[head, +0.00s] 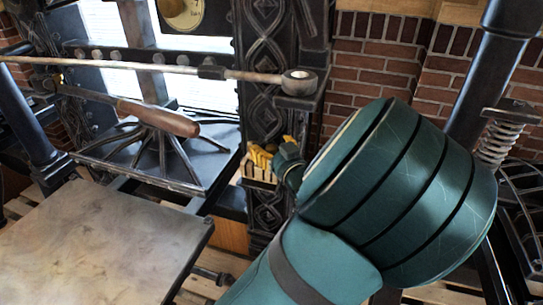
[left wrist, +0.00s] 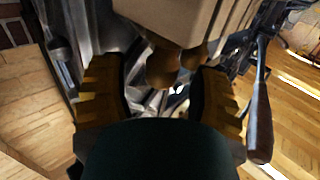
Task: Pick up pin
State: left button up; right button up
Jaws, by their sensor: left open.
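No pin can be clearly made out in the head view. In the left wrist view, brown rounded wooden-looking pieces (left wrist: 163,70) show between the fingers, under a beige block; I cannot tell whether one is the pin. My left gripper (head: 262,158) has yellow fingers and is beside the black ornate press column in the head view, mostly behind my teal arm. In the left wrist view my left gripper (left wrist: 160,85) is open, with one finger on each side of the brown pieces. Contact cannot be told. My right gripper is not in view.
The ornate black column (head: 263,55) rises close to the gripper. A long metal bar (head: 150,66) and a wooden-handled lever (head: 160,118) cross the press at left. A flat pale plate (head: 95,240) lies at lower left. A brick wall (head: 375,60) stands behind.

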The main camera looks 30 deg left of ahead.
pick_arm(q)
jog(key=shift+w+a, duration=0.1)
grip_shut()
